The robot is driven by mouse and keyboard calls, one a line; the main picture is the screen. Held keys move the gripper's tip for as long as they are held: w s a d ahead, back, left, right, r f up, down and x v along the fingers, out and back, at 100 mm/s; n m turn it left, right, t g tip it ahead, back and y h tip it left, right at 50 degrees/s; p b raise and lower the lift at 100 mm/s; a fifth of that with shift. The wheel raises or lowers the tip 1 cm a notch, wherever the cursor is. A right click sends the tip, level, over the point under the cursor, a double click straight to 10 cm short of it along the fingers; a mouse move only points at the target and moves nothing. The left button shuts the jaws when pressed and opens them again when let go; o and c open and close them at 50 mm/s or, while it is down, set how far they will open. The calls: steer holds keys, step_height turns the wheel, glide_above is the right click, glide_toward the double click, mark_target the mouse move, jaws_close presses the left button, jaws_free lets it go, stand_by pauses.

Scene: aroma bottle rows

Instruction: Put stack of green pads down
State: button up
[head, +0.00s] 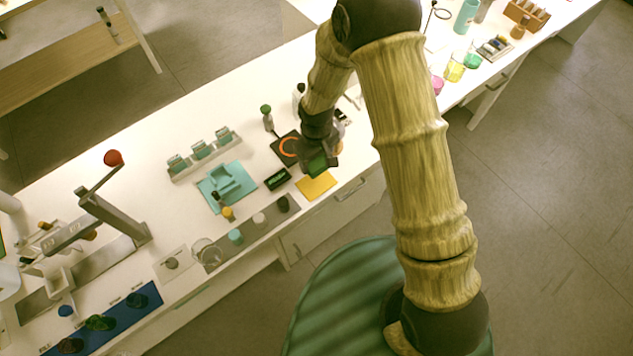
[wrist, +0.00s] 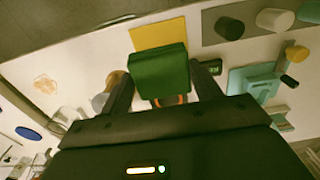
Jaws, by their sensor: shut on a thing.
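The stack of green pads (wrist: 160,75) is between the two fingers of my gripper (wrist: 157,92) in the wrist view. My gripper is shut on it. In the head view the stack (head: 317,164) shows as a dark green block under my gripper (head: 318,160). A flat yellow sheet (head: 316,186) lies on the bench just in front of the stack. The yellow sheet also shows beyond the stack in the wrist view (wrist: 158,34). I cannot tell whether the stack touches the bench.
A dark pad with an orange ring (head: 288,147) lies left of my gripper. A small dark box (head: 277,179) and a teal tray (head: 226,183) are further left. A grey strip with several round pieces (head: 259,219) runs along the front. A green-capped bottle (head: 267,117) stands behind.

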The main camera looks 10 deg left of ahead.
steer(key=shift+f, duration=0.1)
steer(key=p, duration=0.1)
glide_above(317, 183)
steer(key=shift+f, duration=2.85)
steer(key=shift+f+p, duration=0.6)
steer(key=shift+f, duration=1.5)
steer(key=shift+f, duration=0.2)
steer(key=o, duration=1.2)
steer(key=shift+r, duration=0.1)
